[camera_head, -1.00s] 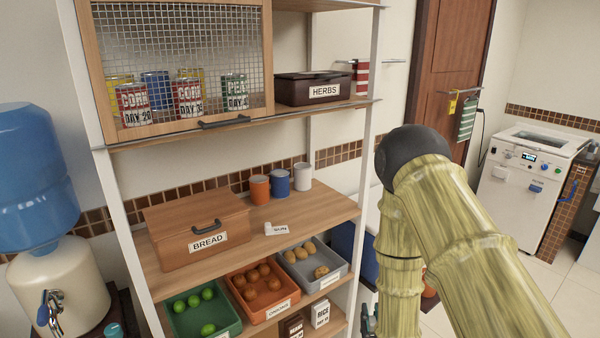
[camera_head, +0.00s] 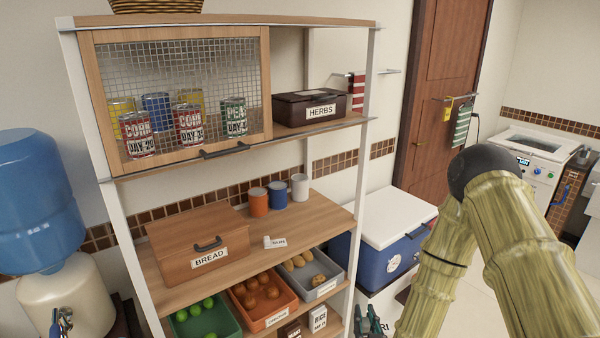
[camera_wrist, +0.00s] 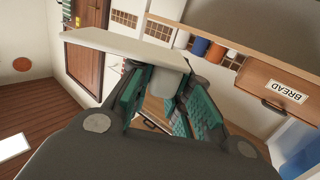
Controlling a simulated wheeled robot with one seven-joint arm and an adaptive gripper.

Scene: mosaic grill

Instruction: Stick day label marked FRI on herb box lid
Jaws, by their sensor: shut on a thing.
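The herb box (camera_head: 302,113) is dark brown with a white HERBS label on its front. It stands on the upper shelf, and its closed lid (camera_head: 312,96) has a dark handle. My gripper (camera_head: 370,322) is low at the bottom edge of the head view, below and to the right of the herb box and well apart from it. In the wrist view its teal-padded fingers (camera_wrist: 165,98) are shut on the grip of the FRI label (camera_wrist: 120,48), a white flat plate.
A mesh-fronted cabinet (camera_head: 190,85) with cans adjoins the herb box on the left. Another white label piece (camera_head: 274,242) lies on the middle shelf beside the bread box (camera_head: 195,245). A blue cooler (camera_head: 385,255) stands right of the rack. Open space lies before the herb box.

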